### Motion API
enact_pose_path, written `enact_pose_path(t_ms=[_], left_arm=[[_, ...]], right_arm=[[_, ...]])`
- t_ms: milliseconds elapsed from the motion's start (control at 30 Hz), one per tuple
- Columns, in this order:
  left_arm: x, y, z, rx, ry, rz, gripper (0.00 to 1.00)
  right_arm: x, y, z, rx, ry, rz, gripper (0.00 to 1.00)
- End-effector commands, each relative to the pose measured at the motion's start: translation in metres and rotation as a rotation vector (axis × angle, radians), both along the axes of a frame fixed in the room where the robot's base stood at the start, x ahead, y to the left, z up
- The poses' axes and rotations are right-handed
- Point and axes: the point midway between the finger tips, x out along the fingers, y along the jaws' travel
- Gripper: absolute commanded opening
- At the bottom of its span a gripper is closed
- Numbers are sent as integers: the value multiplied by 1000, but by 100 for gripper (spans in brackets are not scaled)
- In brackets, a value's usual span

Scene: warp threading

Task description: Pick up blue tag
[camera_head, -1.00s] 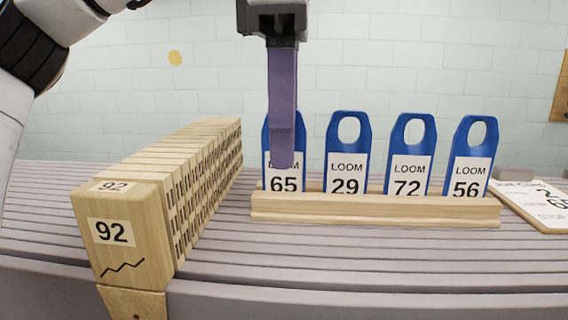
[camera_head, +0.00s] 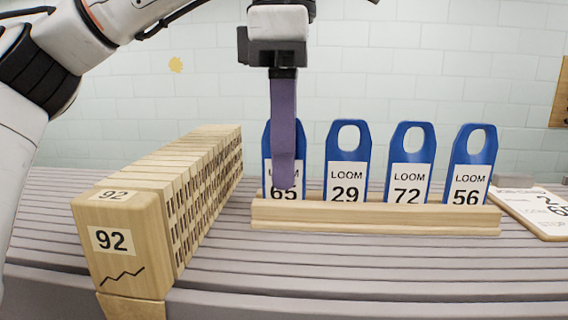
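Several blue tags with white LOOM labels stand upright in a wooden rack (camera_head: 375,215). From left to right they are tag 65 (camera_head: 267,150), tag 29 (camera_head: 348,160), tag 72 (camera_head: 411,160) and tag 56 (camera_head: 473,160). My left gripper (camera_head: 286,185) points down in front of tag 65, and its purple finger hides the middle of that tag. Only one finger shows, so I cannot tell whether it is open or shut, or whether it touches the tag. My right gripper is not in view.
A long wooden block row (camera_head: 125,240) marked 92 stands at the left. A board with a printed white sheet (camera_head: 535,208) lies at the right, with a grey block (camera_head: 513,181) behind it. The slatted grey surface (camera_head: 370,275) in front of the rack is clear.

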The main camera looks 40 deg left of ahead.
Motion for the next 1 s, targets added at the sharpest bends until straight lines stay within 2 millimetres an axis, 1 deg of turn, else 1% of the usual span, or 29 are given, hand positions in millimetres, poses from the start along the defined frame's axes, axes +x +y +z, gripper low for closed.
enact_pose_path(t_ms=[167,267,433,500,700,733,1000], left_arm=[[0,-1,7,1,0,0,0],[0,0,16,2,-2,1,0],[0,-1,39,4,-3,3,0],[0,0,51,4,-8,6,0],[0,0,80,3,-11,7,0],[0,0,80,6,-1,4,0],[0,0,95,3,3,1,0]], right_arm=[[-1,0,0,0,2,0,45],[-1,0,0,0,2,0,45],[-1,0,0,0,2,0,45],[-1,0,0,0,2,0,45],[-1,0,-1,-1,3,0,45],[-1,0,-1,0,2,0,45],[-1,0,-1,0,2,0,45]])
